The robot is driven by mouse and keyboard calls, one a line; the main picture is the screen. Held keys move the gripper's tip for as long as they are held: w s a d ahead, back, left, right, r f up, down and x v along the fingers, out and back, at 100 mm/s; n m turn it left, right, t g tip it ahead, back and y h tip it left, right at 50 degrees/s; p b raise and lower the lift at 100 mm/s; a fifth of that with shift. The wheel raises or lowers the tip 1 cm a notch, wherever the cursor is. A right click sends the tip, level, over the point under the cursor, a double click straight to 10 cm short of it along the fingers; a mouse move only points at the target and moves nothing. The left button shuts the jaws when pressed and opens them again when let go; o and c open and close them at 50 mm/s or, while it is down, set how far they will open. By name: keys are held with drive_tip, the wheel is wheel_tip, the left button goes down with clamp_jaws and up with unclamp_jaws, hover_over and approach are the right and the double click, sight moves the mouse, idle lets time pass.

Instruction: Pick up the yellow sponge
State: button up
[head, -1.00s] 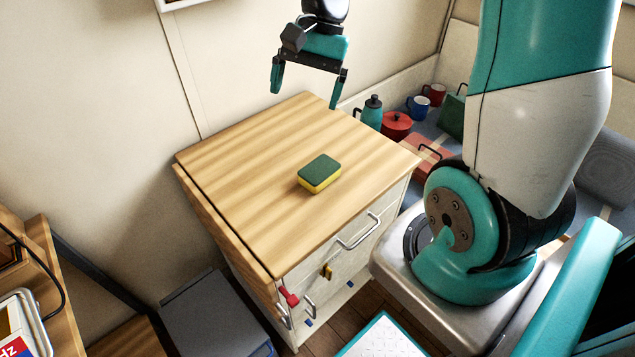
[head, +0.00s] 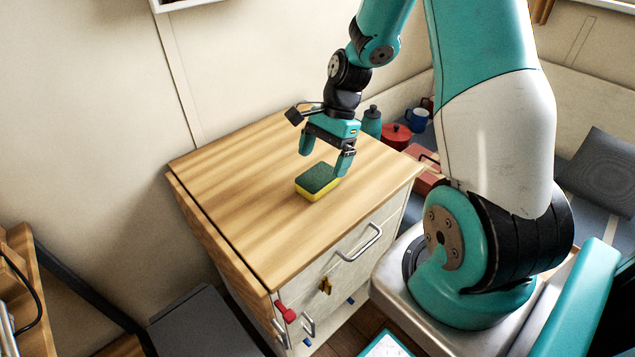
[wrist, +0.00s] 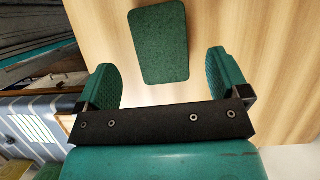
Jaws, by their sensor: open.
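The yellow sponge (head: 317,182) has a dark green top and lies flat on the wooden top of a white cabinet. My gripper (head: 323,163) is open and empty, pointing down just above and behind the sponge in the head view. In the wrist view the sponge's green face (wrist: 159,42) shows ahead of the gap between my two teal fingers (wrist: 165,80). The sponge does not touch either finger there. Its yellow side is hidden in the wrist view.
The wooden cabinet top (head: 235,190) is otherwise clear. A drawer handle (head: 360,243) and a red item (head: 286,311) are on the cabinet's front. A teal bottle (head: 372,121), a red pot (head: 396,136) and a blue mug (head: 416,118) stand behind it. A wall bounds the left side.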

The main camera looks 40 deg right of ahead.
sight(319, 175)
drive_tip(key=x, duration=0.5)
drive_tip(key=shift+w+d+f+b, duration=0.1)
drive_tip(key=shift+d+f+b, duration=0.1)
drive_tip(key=shift+b, duration=0.15)
drive_tip(key=shift+c, duration=0.2)
drive_tip(key=c, duration=0.9)
